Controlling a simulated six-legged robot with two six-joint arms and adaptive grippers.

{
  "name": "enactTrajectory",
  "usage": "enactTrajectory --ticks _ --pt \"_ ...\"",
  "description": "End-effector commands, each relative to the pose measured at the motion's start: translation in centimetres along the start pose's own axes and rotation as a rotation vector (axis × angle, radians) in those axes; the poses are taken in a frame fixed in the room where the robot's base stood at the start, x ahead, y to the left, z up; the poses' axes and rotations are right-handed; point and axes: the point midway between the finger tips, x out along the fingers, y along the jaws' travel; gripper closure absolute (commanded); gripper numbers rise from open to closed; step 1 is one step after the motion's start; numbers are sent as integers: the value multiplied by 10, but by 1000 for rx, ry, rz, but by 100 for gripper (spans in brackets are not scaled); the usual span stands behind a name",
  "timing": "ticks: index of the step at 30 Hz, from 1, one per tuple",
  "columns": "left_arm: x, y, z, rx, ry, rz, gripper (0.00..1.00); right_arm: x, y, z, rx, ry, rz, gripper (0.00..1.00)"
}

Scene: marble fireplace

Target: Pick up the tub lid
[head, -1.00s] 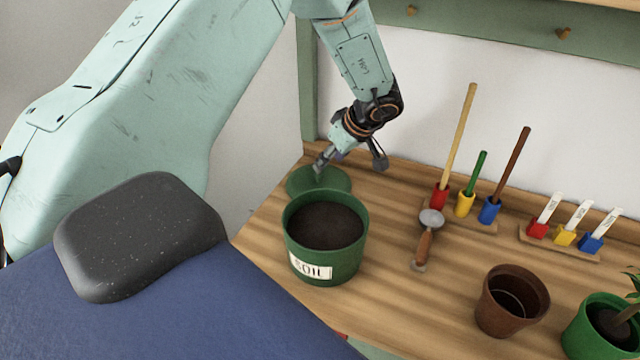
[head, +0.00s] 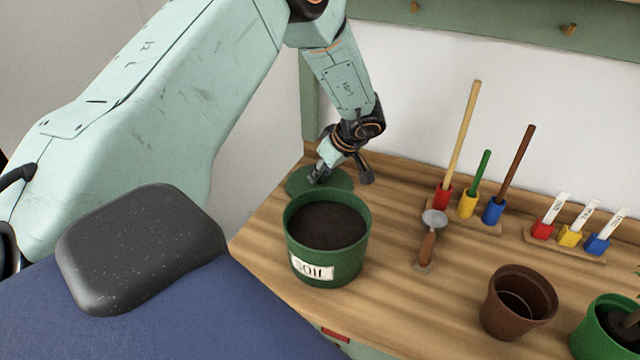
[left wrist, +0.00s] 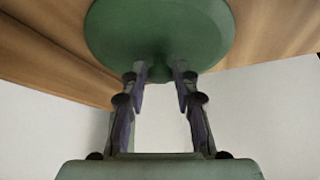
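The tub lid (head: 338,184) is a round, flat green disc. It lies on the wooden bench just behind the green soil tub (head: 328,262), which is full of dark soil and has a SOIL label. My left gripper (head: 316,178) is low over the lid's middle. In the left wrist view the lid (left wrist: 160,28) fills the top, and its small knob shows between the tips of the left gripper (left wrist: 160,78). The fingers stand apart with a gap between them; firm contact with the knob does not show. My right gripper is not in view.
Labelled markers (head: 570,237), a brown pot (head: 515,310) and a green plant pot (head: 600,335) are farther right. A wall backs the bench.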

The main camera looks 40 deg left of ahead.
Motion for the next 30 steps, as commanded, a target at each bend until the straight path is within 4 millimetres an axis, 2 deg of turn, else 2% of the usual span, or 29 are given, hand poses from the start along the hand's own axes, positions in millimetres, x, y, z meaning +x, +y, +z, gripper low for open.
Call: enactTrajectory --ticks 1,9,20,23,30 --pt "0 0 0 0 0 0 77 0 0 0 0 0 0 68" --pt "0 0 0 0 0 0 100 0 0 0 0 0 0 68" --pt "-4 0 -2 0 0 1 100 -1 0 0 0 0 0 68" --pt "-16 1 -9 -1 0 4 100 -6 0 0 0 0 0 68" --pt "-57 1 -33 -2 0 3 100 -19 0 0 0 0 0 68"
